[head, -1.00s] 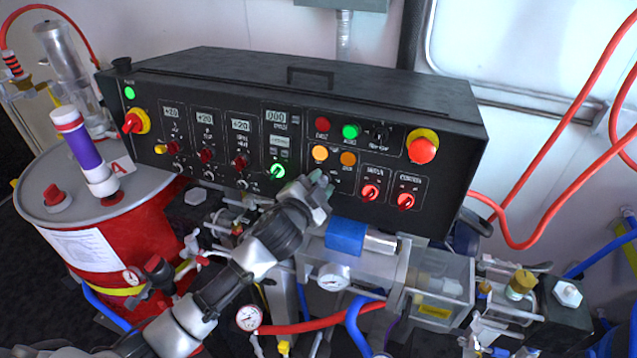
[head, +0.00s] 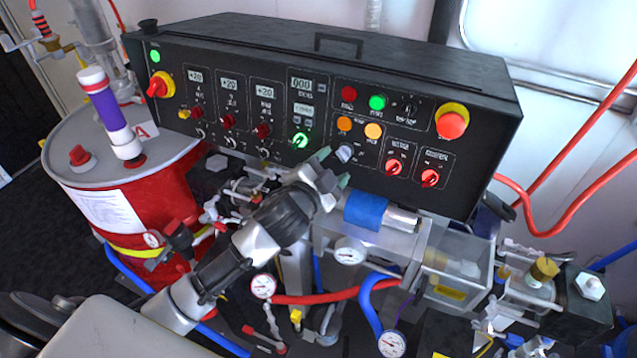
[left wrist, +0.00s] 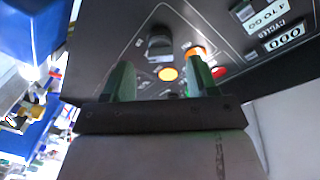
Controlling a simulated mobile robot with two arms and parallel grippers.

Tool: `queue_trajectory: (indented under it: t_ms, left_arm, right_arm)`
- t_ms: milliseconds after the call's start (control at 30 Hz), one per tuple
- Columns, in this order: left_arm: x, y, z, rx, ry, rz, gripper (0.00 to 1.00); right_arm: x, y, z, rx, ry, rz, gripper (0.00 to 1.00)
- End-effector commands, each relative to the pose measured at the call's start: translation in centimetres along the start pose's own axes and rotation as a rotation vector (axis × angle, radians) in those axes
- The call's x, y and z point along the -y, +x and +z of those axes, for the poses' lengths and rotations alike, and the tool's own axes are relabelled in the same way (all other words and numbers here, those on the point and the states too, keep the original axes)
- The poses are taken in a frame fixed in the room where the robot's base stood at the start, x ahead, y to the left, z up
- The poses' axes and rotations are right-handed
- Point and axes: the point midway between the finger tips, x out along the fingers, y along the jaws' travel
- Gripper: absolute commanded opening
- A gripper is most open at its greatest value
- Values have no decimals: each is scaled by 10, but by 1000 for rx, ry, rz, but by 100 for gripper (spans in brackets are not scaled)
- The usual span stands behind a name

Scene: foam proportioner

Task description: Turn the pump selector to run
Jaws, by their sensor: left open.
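The black control panel (head: 290,165) stands ahead of me. A grey knob (head: 344,153) sits below two orange lamps on it; it seems to be the pump selector, but its label is too small to read. My left gripper (head: 333,168) is open just in front of and below this knob, fingers pointing at the panel. In the left wrist view the dark knob (left wrist: 160,46) lies beyond the open fingers, between their lines. No contact shows there, and its set position is unclear. My right gripper is not in view.
Two red knobs (head: 411,173) are right of the grey knob, with a red stop button (head: 452,124) above them. A green-lit knob (head: 300,140) is to its left. A blue-banded cylinder (head: 365,212) and hoses crowd the space below. A red drum (head: 150,205) stands left.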

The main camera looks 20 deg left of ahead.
Motion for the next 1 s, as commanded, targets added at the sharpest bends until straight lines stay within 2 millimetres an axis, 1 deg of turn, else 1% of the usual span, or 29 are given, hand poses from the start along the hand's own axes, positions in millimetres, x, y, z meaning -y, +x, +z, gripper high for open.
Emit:
queue_trajectory:
  t_ms: [33,100,200,333,500,900,1000]
  left_arm:
    - [-3,-11,2,-1,0,2,58]
    - [-3,-25,3,0,0,2,58]
    - [-2,-42,2,-1,0,1,58]
    - [-2,-56,1,0,0,1,58]
    - [0,-62,0,-1,0,0,58]
    - [0,-62,0,0,0,0,58]
    - [-5,-66,5,30,-22,10,58]
  right_arm:
    - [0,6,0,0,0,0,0]
    - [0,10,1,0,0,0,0]
    - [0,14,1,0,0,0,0]
    - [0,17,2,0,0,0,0]
    - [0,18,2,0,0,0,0]
    - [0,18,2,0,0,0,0]
    - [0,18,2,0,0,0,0]
